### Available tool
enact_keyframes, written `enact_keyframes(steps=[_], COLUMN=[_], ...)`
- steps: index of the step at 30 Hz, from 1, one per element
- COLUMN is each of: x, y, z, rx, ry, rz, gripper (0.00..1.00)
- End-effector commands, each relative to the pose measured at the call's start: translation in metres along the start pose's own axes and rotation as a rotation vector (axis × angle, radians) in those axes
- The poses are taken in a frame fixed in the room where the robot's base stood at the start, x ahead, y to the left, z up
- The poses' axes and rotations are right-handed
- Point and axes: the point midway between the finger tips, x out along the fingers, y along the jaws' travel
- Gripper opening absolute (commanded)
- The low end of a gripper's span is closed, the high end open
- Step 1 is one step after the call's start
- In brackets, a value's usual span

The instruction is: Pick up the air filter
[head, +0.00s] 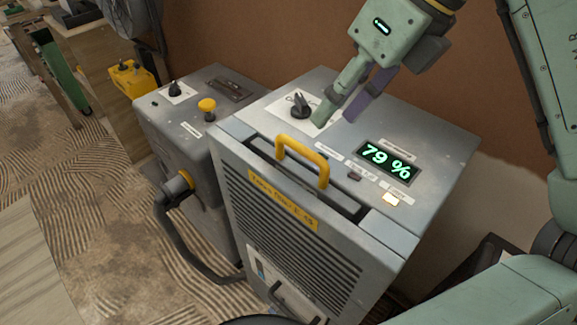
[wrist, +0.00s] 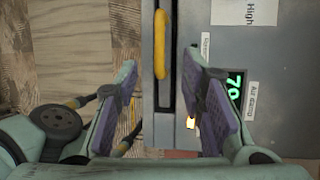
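The air filter seems to be the piece with the yellow handle (head: 303,160), seated in a slot along the top front edge of the grey machine; most of it is hidden inside. The handle (wrist: 161,48) also shows in the wrist view, seen from above as an upright yellow bar, between and beyond my fingers. My gripper (head: 337,115) is above the machine's top, to the right of and behind the handle in the head view. Its fingers are spread wide in the wrist view, with nothing between the pads. It appears clear of the handle.
The machine's top carries a black knob (head: 299,105), a lit display (head: 387,159) reading 79 % and a lit button (head: 391,199). A second grey unit (head: 195,110) with a yellow button and a black hose (head: 185,240) stands at left. A brown wall is behind.

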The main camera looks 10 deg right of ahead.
Motion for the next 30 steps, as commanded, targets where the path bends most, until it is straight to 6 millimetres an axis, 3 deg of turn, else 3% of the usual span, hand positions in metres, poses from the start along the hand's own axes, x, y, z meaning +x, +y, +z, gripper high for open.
enact_keyframes(steps=[4, 12, 19, 25, 30], x=[0.007, 0.047, 0.065, 0.095, 0.108], y=[0.0, 0.001, 0.002, 0.004, 0.004], z=[0.0, 0.001, 0.003, 0.006, 0.005], rx=[0.0, -0.001, -0.002, -0.002, -0.003], ry=[0.0, 0.0, 0.0, -0.001, -0.001], rz=[0.002, 0.002, 0.002, 0.004, 0.002], gripper=[0.36, 0.36, 0.36, 0.36, 0.36])
